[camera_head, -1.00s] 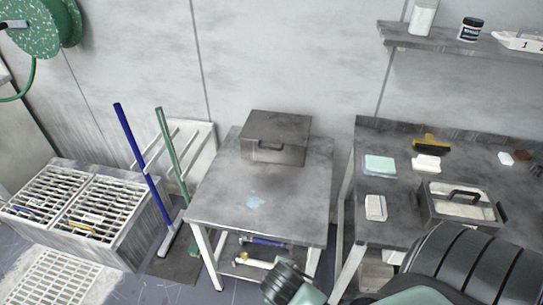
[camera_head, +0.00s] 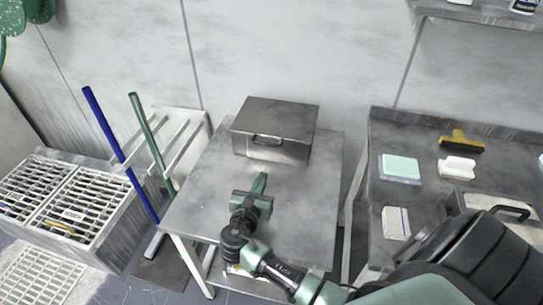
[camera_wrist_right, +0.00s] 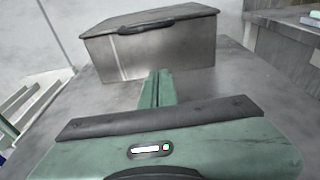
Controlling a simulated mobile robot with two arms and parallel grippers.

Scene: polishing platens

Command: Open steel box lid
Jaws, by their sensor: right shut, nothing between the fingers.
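The steel box (camera_head: 272,137) stands at the back of a small grey steel table (camera_head: 215,190), against the wall. Its lid (camera_head: 276,116) is closed, with a dark handle (camera_head: 267,140) at the front edge. In the right wrist view the box (camera_wrist_right: 160,60) is straight ahead, with the lid's handle (camera_wrist_right: 159,24) above the fingertips. My right gripper (camera_head: 262,177) is over the table in front of the box, apart from it. Its green fingers (camera_wrist_right: 158,75) are together with nothing between them. My left gripper is not in view.
A bench (camera_head: 400,225) on the right holds a mint-green block (camera_head: 400,167), white blocks, a yellow-handled tool (camera_head: 461,140) and a tray. A blue pole (camera_head: 118,150) and a green pole (camera_head: 150,140) lean left of the table. A gridded bin (camera_head: 60,195) stands further left.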

